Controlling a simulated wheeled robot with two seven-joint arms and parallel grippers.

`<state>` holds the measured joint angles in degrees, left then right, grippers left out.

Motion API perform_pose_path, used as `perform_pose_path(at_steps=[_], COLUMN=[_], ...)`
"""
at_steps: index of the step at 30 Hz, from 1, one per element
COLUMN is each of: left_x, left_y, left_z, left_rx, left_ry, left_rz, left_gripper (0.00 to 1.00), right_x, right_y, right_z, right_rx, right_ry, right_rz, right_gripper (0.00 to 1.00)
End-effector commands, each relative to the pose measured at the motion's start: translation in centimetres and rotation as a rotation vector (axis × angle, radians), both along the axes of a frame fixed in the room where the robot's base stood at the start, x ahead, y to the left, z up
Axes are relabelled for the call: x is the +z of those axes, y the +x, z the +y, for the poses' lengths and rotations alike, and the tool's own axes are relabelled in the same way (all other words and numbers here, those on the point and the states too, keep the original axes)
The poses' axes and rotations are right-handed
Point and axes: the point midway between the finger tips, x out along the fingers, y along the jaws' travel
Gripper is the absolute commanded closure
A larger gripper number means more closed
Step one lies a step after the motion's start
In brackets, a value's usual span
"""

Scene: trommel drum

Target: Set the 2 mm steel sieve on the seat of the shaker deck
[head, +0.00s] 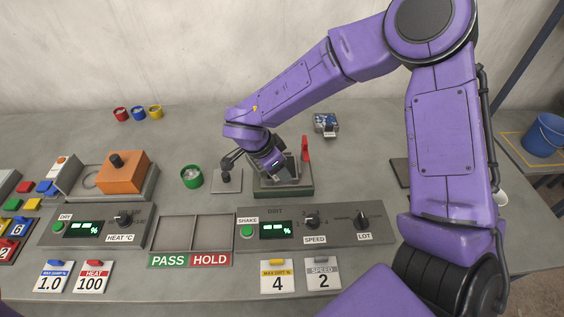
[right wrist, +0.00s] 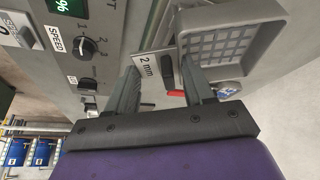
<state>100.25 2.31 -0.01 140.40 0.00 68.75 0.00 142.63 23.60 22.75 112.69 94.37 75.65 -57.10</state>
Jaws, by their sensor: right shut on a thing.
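The 2 mm steel sieve (right wrist: 218,48) is a grey square frame with a mesh floor and a "2 mm" label. My right gripper (right wrist: 166,72) is shut on its dark grip tab. In the head view my right gripper (head: 277,172) points down over the shaker deck (head: 284,193), which has a dark green-grey base and an upright red lever (head: 305,149). The sieve is at the deck there, partly hidden behind the gripper. I cannot tell whether it touches the seat or hovers just above it. My left gripper is not in view.
The shake control panel (head: 345,226) lies in front of the deck. A flat plate (head: 228,183) and a green cup (head: 192,177) stand left of it, and a blue-grey block (head: 326,122) behind it. The PASS/HOLD tray (head: 192,233) is empty. An orange-topped unit (head: 123,174) stands further left.

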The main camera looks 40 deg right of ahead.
Motion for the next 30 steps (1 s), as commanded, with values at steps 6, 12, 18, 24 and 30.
perform_pose_path(at_steps=[6,12,18,24,30], left_x=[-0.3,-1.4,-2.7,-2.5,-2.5], left_y=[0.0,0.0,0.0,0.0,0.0], left_z=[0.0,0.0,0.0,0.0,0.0], left_rx=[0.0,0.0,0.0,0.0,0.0], left_ry=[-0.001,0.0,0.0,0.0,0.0], left_rz=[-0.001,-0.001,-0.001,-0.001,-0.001], left_gripper=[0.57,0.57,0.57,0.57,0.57], right_x=[0.1,-0.9,-1.9,-1.7,-1.7], right_y=[-0.6,-0.6,-0.6,-0.6,-0.6], right_z=[-0.9,-0.9,-0.9,-0.9,-0.9], right_rx=[-0.473,-0.513,-0.508,-0.507,-0.506], right_ry=[0.002,0.003,0.003,0.003,0.004], right_rz=[-0.002,-0.002,-0.003,-0.003,-0.002], right_gripper=[1.0,1.0,1.0,1.0,1.0])
